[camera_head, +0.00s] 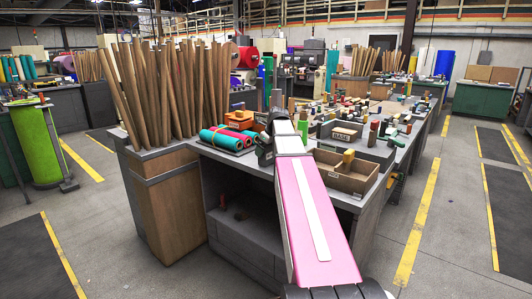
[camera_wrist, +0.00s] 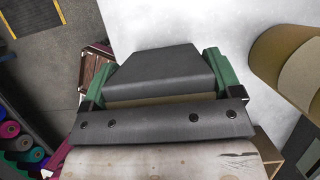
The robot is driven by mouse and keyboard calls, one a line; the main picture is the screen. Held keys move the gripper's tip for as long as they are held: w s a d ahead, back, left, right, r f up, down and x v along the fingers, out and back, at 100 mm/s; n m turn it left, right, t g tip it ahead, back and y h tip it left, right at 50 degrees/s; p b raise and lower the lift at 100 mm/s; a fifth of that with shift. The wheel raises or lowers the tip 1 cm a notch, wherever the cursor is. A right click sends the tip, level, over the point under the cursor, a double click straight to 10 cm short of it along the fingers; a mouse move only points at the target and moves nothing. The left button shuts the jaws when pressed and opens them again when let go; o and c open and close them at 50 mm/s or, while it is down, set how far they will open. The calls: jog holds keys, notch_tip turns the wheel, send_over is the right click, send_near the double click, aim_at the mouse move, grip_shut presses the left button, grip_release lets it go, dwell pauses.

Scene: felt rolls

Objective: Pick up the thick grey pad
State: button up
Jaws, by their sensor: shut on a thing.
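The thick grey pad (camera_wrist: 163,70) is a dark grey block in the wrist view, between the two green fingers of my gripper (camera_wrist: 160,80). The fingers press on its left and right sides, and my gripper is shut on it. The pad's near part is hidden behind the dark bar of my gripper. In the head view my gripper (camera_head: 272,130) is over the workbench (camera_head: 215,163), at the far end of my pink arm, and I cannot make out the pad there.
A bundle of upright brown tubes (camera_head: 175,90) stands left of my arm. Teal and red rolls (camera_head: 226,138) lie beside my gripper. An open cardboard box (camera_head: 345,175) sits to the right. A brown cylinder (camera_wrist: 292,65) is at the wrist view's right, and colourful rolls (camera_wrist: 15,140) are at its lower left.

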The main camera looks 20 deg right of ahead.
jog(key=shift+r, duration=0.4)
notch_tip(320, 180, up, 2)
jog(key=shift+r, duration=0.2)
jog(key=s+d+r, duration=0.3)
jog(key=s+r, duration=0.4)
jog(key=s, duration=0.4)
jog(key=shift+d+r, duration=0.2)
jog(key=shift+d, duration=0.15)
jog(key=shift+d, duration=0.15)
